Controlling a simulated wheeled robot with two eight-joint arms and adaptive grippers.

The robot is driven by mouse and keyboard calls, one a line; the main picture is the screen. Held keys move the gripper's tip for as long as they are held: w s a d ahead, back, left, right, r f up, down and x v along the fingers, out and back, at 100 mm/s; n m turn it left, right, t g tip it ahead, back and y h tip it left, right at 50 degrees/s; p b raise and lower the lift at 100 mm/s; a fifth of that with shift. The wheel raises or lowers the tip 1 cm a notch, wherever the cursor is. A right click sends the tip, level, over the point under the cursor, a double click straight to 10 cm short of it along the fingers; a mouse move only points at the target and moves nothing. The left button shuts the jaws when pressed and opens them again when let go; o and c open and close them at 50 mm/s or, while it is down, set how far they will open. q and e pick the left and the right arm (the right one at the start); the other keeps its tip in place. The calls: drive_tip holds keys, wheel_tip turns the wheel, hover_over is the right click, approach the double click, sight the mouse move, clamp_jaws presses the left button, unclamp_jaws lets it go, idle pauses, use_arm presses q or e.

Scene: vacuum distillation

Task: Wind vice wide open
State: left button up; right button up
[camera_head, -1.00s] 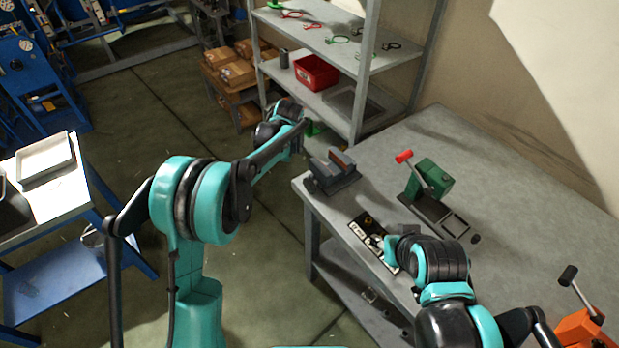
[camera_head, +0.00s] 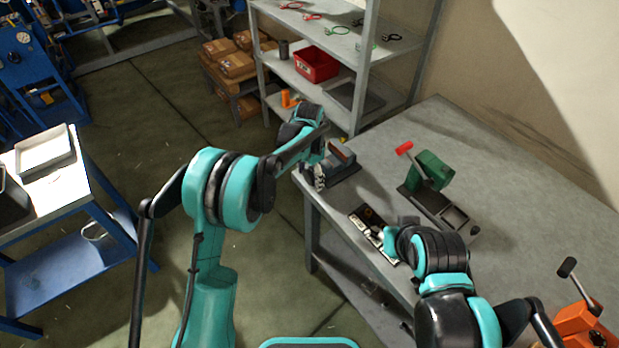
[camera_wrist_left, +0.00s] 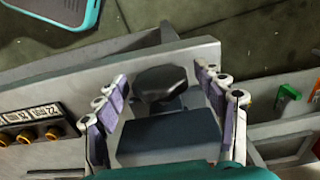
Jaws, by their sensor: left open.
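The vice (camera_head: 346,166), dark blue-grey with a brownish jaw, sits on the front left corner of the grey bench (camera_head: 480,190). My left gripper (camera_head: 319,176) is at its near left end and partly hides it. In the left wrist view, the open fingers (camera_wrist_left: 166,98) stand on either side of the vice's black knob (camera_wrist_left: 162,82) and dark body (camera_wrist_left: 167,135). I cannot tell whether they touch it. The gap between the vice jaws is not clear.
A green tool with a red-tipped lever (camera_head: 432,172) stands behind the tray. An orange tool (camera_head: 582,325) is at the lower right. Shelves with a red bin (camera_head: 317,66) stand beyond the bench. Open floor lies left of the bench.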

use_arm(q)
drive_tip(key=shift+c, duration=0.2)
drive_tip(key=c, duration=1.1)
drive_tip(key=g+h, duration=0.2)
drive_tip(key=g, duration=0.1)
drive_tip(key=shift+w+a+f, duration=0.1)
drive_tip(key=shift+w+f, duration=0.05)
drive_tip(key=shift+o, duration=0.4)
drive_tip(key=shift+f+g+h+b, duration=0.1)
drive_tip(key=shift+g+h+b, duration=0.25)
drive_tip(key=shift+g+h, duration=0.7)
drive_tip(key=shift+o, duration=0.2)
drive_tip(key=shift+g, duration=0.25)
